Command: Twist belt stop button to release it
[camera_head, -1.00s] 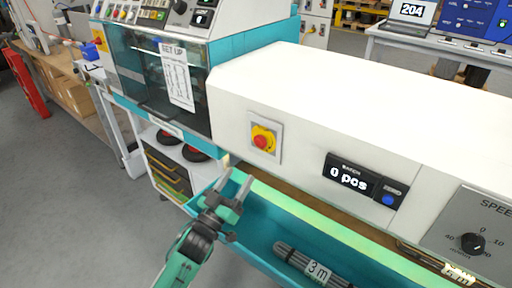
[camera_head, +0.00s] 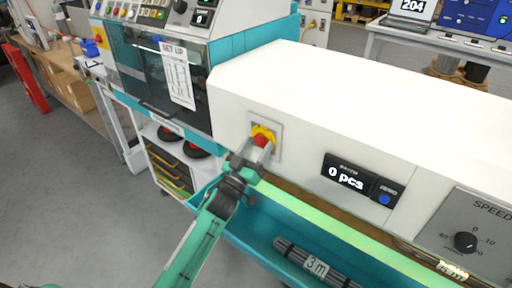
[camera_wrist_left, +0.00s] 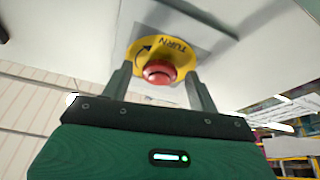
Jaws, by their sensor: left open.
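The belt stop button (camera_head: 260,141) is a red mushroom button on a yellow disc, set on a grey plate on the white machine front. In the left wrist view the red button (camera_wrist_left: 159,72) sits between my finger tips, with the yellow disc (camera_wrist_left: 178,46) marked TURN and an arrow behind it. My left gripper (camera_head: 253,150) is open, its two fingers on either side of the button and pointing at the panel. I cannot tell whether the fingers touch it. In the left wrist view the gripper (camera_wrist_left: 158,80) shows both fingers apart. My right gripper is not in view.
A counter display (camera_head: 347,173) reading 0 pcs and a speed dial (camera_head: 466,242) are right of the button. Below runs a teal trough (camera_head: 262,232) holding a dark bundle labelled 3 m (camera_head: 318,266). A windowed cabinet with a SET UP sheet (camera_head: 177,75) stands left.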

